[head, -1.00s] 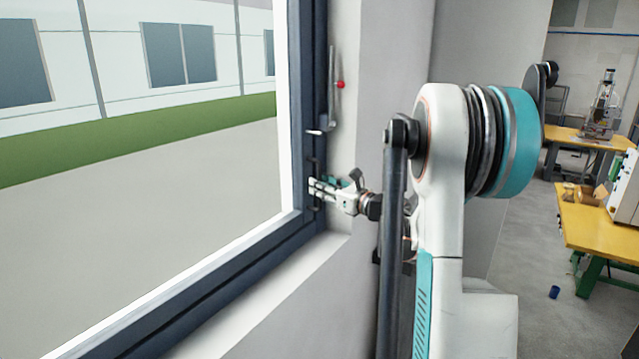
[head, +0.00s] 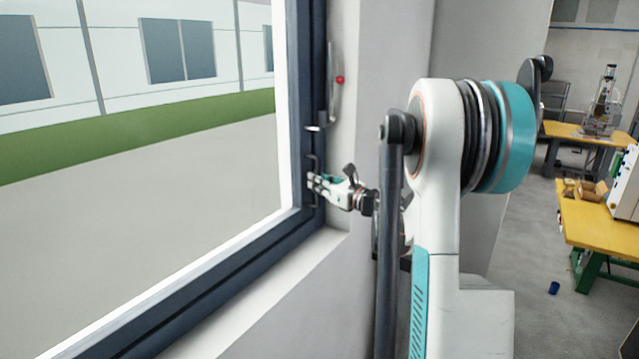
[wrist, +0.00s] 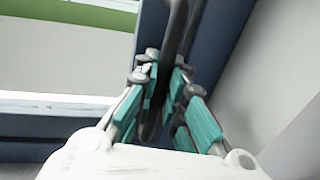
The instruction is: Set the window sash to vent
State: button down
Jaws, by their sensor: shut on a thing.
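The window sash (head: 292,120) has a dark blue frame and fills the left of the head view, with its right stile upright beside the wall. A dark bar handle (head: 314,162) stands on that stile; it also shows in the wrist view (wrist: 175,30), running between the fingers. My gripper (head: 313,184) is shut on the handle at its lower part. In the wrist view my gripper (wrist: 160,95) has teal-padded fingers on both sides of the bar. The fingers hide part of the handle. I cannot tell whether the sash stands ajar.
A pale catch (head: 314,128) sits above the handle. A grey lever with a red knob (head: 340,79) is on the wall beside the frame. A pale sill (head: 250,295) runs below. Yellow benches (head: 600,215) and a blue cup (head: 553,288) are at the right.

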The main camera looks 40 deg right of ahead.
jog(key=b, duration=0.2)
send_near(279, 189)
jog(key=w, duration=0.4)
jog(key=shift+a+f, duration=0.1)
jog(key=shift+a, duration=0.15)
jog(key=shift+w+d, duration=0.1)
jog(key=c, duration=1.7)
grip_release()
jog(key=shift+d, duration=0.15)
jog(key=shift+o, duration=0.2)
jog(key=s, duration=1.2)
jog(key=shift+d, duration=0.3)
